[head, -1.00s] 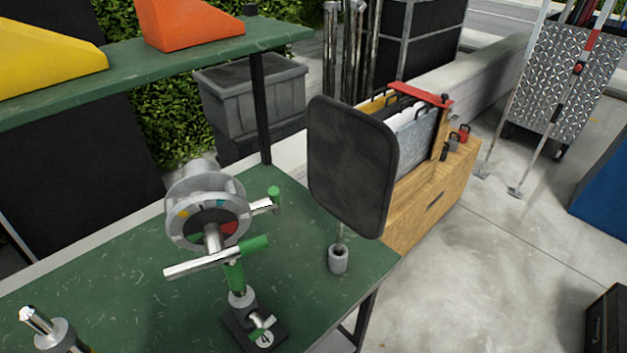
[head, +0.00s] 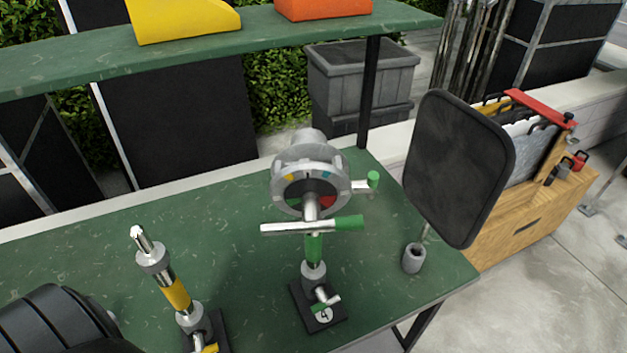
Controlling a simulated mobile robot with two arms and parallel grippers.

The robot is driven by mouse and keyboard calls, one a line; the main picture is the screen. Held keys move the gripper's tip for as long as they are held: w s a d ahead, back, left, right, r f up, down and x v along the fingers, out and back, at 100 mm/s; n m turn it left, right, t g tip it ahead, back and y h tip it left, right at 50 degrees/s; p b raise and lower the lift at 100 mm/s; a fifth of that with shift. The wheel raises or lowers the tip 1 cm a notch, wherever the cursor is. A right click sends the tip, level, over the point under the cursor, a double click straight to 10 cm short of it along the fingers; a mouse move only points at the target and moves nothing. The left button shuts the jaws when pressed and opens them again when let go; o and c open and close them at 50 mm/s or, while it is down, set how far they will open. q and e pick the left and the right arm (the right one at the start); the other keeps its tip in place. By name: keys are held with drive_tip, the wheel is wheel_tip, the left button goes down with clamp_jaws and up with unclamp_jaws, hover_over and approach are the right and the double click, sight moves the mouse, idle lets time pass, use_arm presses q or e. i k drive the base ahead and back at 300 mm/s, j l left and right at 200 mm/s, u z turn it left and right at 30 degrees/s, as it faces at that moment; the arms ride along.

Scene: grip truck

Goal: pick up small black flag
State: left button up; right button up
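The small black flag (head: 458,165) is a dark panel with rounded corners at the right of the head view. It stands upright and slightly tilted on a thin rod above a small grey cylindrical holder (head: 413,258), near the right end of the green table. Neither of my grippers shows in the head view, so I cannot see whether they are open or shut.
A grip head on a green stand (head: 313,245) is left of the flag on the green table (head: 240,290). A yellow-banded stand (head: 175,292) is further left. A shelf (head: 230,52) runs above. A wooden crate (head: 530,220) stands behind the flag.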

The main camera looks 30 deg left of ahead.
sight(460, 162)
drive_tip(key=k+l, duration=0.25)
drive_tip(key=l, duration=0.15)
drive_tip(key=k+l, duration=0.2)
drive_tip(key=l, duration=0.2)
drive_tip(key=k+l, duration=0.25)
drive_tip(key=l, duration=0.15)
